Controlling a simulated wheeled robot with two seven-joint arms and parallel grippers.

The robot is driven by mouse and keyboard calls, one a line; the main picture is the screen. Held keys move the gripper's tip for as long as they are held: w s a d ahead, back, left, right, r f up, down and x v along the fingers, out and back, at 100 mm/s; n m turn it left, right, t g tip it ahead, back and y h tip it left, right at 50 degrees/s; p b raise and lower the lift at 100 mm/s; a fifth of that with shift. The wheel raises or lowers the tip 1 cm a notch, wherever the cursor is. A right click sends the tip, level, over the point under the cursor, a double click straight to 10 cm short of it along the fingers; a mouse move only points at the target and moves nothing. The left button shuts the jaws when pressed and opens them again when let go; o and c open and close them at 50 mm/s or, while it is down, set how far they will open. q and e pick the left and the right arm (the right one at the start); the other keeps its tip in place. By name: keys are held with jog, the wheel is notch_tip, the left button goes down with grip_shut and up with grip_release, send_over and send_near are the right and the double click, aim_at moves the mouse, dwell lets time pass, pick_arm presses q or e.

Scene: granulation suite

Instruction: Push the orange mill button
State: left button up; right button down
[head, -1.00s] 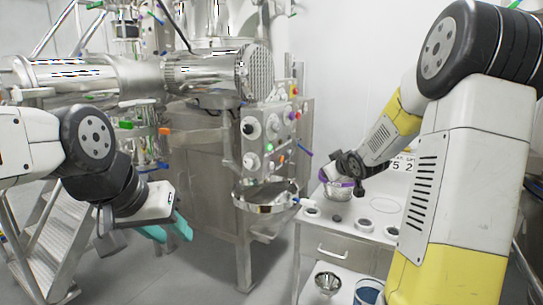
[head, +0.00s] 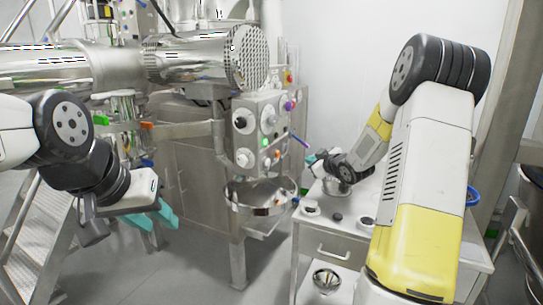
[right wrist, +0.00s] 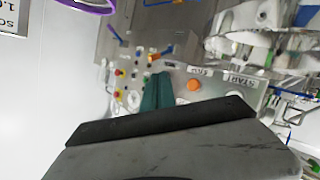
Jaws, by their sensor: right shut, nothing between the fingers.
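In the head view the control panel (head: 258,125) stands at centre, with knobs and a lit green button; the orange button is too small there to tell for sure. My right gripper (head: 312,158) is right of the panel in the head view, pointing towards it. Its teal fingers (right wrist: 158,88) are together and empty, left of the orange button in the wrist view, apparently short of the panel. My left gripper (head: 158,217) hangs at the left, teal fingers apart and empty.
A steel round pan (head: 262,208) sits below the panel. A white-topped table (head: 310,225) with bowls and small round items is under my right arm. Metal steps (head: 45,235) stand at the left. A blue-purple handle (head: 301,141) juts out near my right gripper.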

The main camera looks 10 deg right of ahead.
jog(key=w+a, duration=0.4)
jog(key=a, duration=0.3)
jog(key=shift+w, duration=0.4)
jog(key=shift+a, duration=0.2)
dwell(1.6)
jog(key=shift+w+a, duration=0.5)
jog(key=shift+a, duration=0.15)
dwell(0.8)
jog(key=shift+d, duration=0.1)
jog(key=shift+s+d, duration=0.5)
jog(key=shift+d, duration=0.15)
jog(key=s+d, duration=0.1)
jog(key=d, duration=0.1)
jog(key=s+d, duration=0.2)
jog(key=shift+d, duration=0.1)
dwell(0.5)
